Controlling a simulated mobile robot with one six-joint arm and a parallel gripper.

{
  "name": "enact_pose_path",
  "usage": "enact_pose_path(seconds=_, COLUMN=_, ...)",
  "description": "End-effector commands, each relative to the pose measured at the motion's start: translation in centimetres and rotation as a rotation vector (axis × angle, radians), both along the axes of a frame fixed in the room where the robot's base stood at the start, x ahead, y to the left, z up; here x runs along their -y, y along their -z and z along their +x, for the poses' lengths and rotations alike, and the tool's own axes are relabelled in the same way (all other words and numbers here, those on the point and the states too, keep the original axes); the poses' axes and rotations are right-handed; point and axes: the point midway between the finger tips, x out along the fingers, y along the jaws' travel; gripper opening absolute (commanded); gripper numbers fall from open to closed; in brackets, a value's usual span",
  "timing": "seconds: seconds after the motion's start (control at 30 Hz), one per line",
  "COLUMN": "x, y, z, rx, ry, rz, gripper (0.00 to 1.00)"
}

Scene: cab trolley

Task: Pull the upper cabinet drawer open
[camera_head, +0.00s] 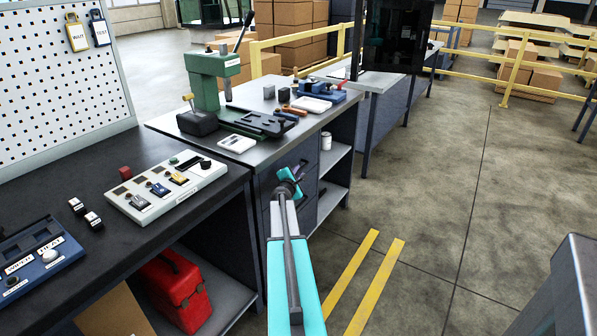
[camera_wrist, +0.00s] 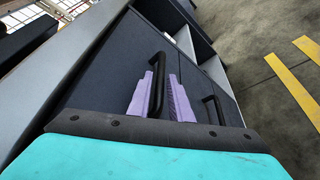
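The cabinet (camera_head: 262,190) is dark grey and stands under the bench with the green press. In the wrist view its upper drawer front (camera_wrist: 105,82) carries a black bar handle (camera_wrist: 158,85). My gripper (camera_wrist: 160,98) has its two purple fingers close on either side of this handle, shut on it. The lower drawer's black handle (camera_wrist: 214,108) is to the right in that view, clear of the fingers. In the head view my gripper (camera_head: 288,180) is at the cabinet front, and my wrist partly hides the drawers. The upper drawer appears flush with the cabinet.
Open shelves (camera_head: 334,175) are beside the drawers. A green press (camera_head: 213,75) and tools stand on the bench top (camera_head: 325,108). A black workbench (camera_head: 190,215) with a red toolbox (camera_head: 177,290) below is at left. The floor (camera_head: 430,220) to the right is free.

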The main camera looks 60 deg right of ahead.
Motion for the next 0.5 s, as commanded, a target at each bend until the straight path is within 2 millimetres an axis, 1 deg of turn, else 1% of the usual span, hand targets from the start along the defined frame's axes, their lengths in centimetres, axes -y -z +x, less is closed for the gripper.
enact_pose_path(seconds=0.03, x=0.6, y=0.1, z=0.2, rx=0.000, ry=0.000, rz=0.000, gripper=0.19)
enact_pose_path(seconds=0.2, x=1.7, y=0.4, z=0.6, rx=-0.001, ry=0.001, rz=0.000, gripper=0.19)
enact_pose_path(seconds=0.5, x=2.5, y=0.5, z=0.8, rx=-0.001, ry=0.001, rz=-0.001, gripper=0.19)
